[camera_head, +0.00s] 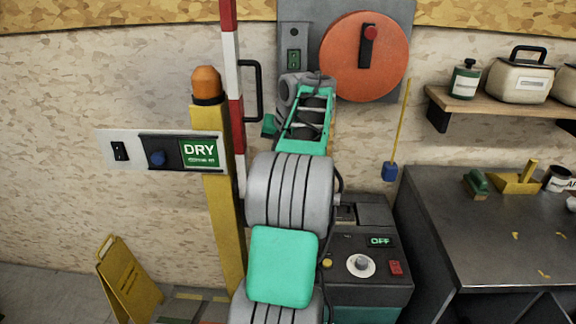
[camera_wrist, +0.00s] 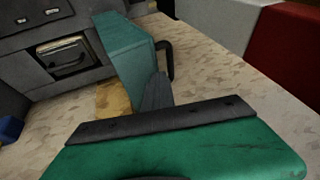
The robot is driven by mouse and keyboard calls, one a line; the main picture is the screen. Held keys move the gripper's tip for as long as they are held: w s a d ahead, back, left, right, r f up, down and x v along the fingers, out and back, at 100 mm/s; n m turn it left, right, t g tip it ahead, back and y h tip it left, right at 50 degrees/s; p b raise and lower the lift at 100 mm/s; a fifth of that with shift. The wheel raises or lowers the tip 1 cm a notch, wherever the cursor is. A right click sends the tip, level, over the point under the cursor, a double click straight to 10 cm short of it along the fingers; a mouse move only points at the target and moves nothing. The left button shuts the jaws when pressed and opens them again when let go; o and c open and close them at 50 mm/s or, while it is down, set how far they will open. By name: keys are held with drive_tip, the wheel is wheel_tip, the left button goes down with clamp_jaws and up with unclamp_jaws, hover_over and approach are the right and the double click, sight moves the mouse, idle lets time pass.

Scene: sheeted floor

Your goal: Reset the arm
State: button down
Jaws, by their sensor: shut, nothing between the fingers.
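My arm rises through the middle of the head view, with its grey and teal links bent up toward the wall. Its far end is in front of the grey wall panel (camera_head: 293,30), and my fingers cannot be made out there. In the wrist view, my gripper (camera_wrist: 155,92) shows as a dark, narrow pair of fingers beyond its green body. The fingers are shut with nothing between them. A teal block (camera_wrist: 124,50) stands just behind them in that view; I cannot tell whether they touch.
A red-and-white barrier pole (camera_head: 233,90) and yellow post (camera_head: 222,190) stand close left of my arm. An orange disc (camera_head: 380,75) is at upper right. A control box (camera_head: 375,280) reading OFF and a metal table (camera_head: 490,225) are right. A yellow floor sign (camera_head: 128,280) stands lower left.

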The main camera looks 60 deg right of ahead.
drive_tip(key=s+a, duration=0.4)
drive_tip(key=s, duration=0.4)
drive_tip(key=w+a+n+y+p, duration=0.1)
drive_tip(key=w+a+n, duration=0.1)
drive_tip(key=w+a, duration=0.5)
drive_tip(key=w+a+n+p, duration=0.1)
drive_tip(key=w+a+n, duration=0.1)
drive_tip(key=a, duration=0.9)
drive_tip(key=w+a+n+y+p, duration=0.1)
drive_tip(key=w+a+n+p, duration=0.1)
drive_tip(key=w+a, duration=0.45)
drive_tip(key=s+a+f+n+p, duration=0.1)
drive_tip(key=s+a+n, duration=0.1)
drive_tip(key=a, duration=0.6)
drive_tip(key=s+a+f+n+g+p, duration=0.1)
drive_tip(key=s+a+f+n, duration=0.1)
drive_tip(key=s+a, duration=0.3)
drive_tip(key=s+a+f+n, duration=0.2)
drive_tip(key=s+a, duration=0.1)
drive_tip(key=a, duration=0.7)
drive_tip(key=shift+s+a+p, duration=0.3)
drive_tip(key=shift+a+p, duration=0.1)
drive_tip(key=shift+f, duration=0.1)
